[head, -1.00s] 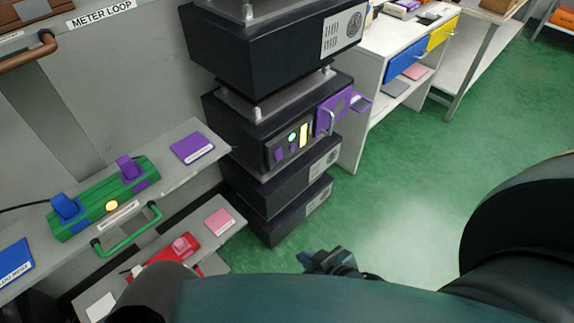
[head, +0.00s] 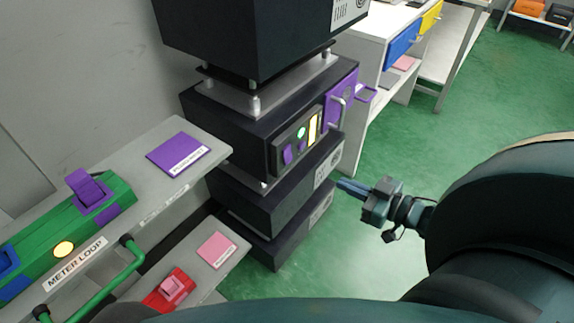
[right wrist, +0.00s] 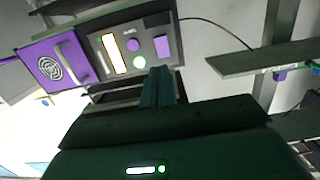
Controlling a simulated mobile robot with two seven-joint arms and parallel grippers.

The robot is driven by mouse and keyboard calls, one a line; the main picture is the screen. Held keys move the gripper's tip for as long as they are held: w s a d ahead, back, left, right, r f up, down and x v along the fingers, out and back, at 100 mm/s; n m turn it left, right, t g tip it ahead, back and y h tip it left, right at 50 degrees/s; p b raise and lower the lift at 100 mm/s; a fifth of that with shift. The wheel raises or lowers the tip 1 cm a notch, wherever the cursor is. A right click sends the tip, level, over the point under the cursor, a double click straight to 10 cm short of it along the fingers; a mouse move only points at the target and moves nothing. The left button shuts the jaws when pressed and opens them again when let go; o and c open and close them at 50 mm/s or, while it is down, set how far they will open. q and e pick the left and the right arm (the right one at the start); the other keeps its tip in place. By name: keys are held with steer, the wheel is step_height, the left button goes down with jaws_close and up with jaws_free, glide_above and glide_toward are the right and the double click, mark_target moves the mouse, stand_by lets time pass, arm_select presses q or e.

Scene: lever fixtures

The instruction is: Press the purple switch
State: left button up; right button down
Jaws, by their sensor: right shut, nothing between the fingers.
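A green box on the left shelf carries an upright purple switch lever (head: 88,188). The dark stack unit has a panel (head: 276,160) with a purple switch (head: 287,154), a smaller purple button, a round green light and a pale yellow bar. In the right wrist view the panel shows a purple square switch (right wrist: 162,47) and a round purple button (right wrist: 134,45). My right gripper (head: 342,186) is shut and empty, to the right of and below the panel. In the wrist view its fingertips (right wrist: 157,70) overlap the panel's lower edge; contact is not visible. My left gripper is out of view.
A purple door (head: 338,98) with a handle is right of the panel. A green rail (head: 118,268) fronts the left shelf. A red box with a pink lever (head: 173,285) sits on the lower shelf. Green floor (head: 420,140) is open at right.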

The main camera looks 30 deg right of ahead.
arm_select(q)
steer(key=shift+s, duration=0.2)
arm_select(e)
steer(key=shift+s, duration=0.2)
steer(key=b, duration=0.3)
glide_toward(290, 160)
steer(key=x, duration=0.5)
steer(key=shift+w+a, duration=0.1)
steer(key=shift+w, duration=0.05)
steer(key=shift+w+a, duration=0.25)
steer(key=shift+w, duration=0.4)
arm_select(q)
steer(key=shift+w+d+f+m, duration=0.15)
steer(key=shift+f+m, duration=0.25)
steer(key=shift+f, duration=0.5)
arm_select(e)
steer(key=shift+f, duration=0.1)
